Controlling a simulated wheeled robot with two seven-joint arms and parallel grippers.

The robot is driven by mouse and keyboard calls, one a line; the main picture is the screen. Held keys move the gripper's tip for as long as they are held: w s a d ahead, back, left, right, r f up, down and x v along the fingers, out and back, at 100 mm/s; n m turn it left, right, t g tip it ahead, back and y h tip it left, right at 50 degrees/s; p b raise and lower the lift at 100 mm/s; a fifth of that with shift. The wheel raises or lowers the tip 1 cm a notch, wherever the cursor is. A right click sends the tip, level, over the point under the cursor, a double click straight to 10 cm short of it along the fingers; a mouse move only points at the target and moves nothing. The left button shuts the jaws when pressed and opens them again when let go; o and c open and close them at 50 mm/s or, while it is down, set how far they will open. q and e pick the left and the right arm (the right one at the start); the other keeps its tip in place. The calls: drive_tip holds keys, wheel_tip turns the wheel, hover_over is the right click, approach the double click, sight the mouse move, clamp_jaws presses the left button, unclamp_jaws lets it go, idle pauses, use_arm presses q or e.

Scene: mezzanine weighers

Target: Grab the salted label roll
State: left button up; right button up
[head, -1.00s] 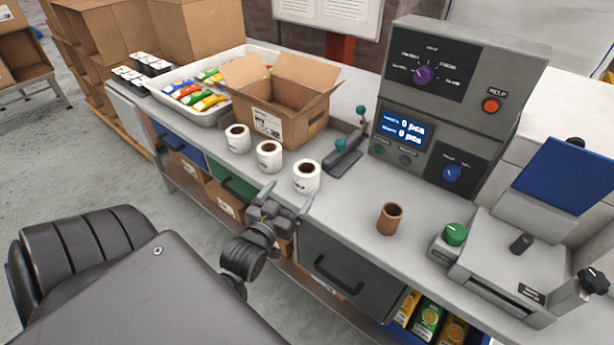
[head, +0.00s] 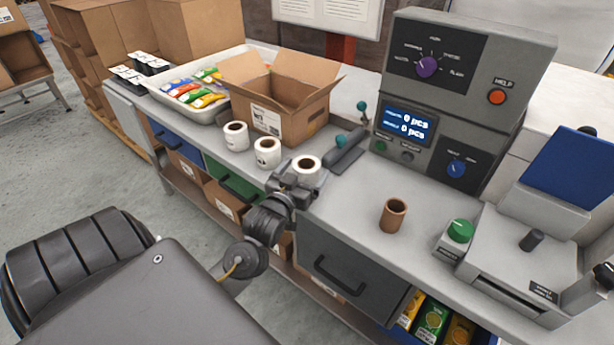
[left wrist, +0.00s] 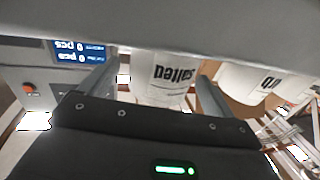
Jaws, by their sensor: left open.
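Three white label rolls stand in a row on the bench. The salted label roll (head: 306,167) is the rightmost; in the left wrist view its print reads "salted" (left wrist: 172,78), upside down. My left gripper (head: 303,178) is at this roll, open, with one finger on either side of it in the left wrist view (left wrist: 158,90). I cannot tell whether the fingers touch it. The middle roll (head: 267,154) and the left roll (head: 235,136) stand to its left. My right gripper is not in view.
An open cardboard box (head: 278,105) stands behind the rolls, beside a white tray (head: 208,116) of colourful packets. A teal-knobbed sealer-like tool (head: 345,153) lies close right of the salted roll. A brown cup (head: 393,215) and a weigher (head: 460,90) are further right.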

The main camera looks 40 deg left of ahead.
sight(303, 161)
use_arm(q)
drive_tip(key=c, duration=1.1)
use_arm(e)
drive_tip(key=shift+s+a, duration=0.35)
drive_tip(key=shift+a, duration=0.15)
use_arm(q)
drive_tip(key=shift+c, duration=0.2)
drive_tip(key=shift+r, duration=0.55)
wheel_tip(303, 161, up, 3)
drive_tip(key=shift+s+f, duration=0.1)
drive_tip(key=shift+f, duration=0.1)
drive_tip(key=s+a+r+p, duration=0.3)
drive_tip(key=s+r+p, duration=0.6)
drive_tip(key=s+p, duration=0.2)
drive_tip(key=s, duration=0.2)
drive_tip(key=shift+s+r, duration=0.15)
drive_tip(key=shift+s, duration=0.15)
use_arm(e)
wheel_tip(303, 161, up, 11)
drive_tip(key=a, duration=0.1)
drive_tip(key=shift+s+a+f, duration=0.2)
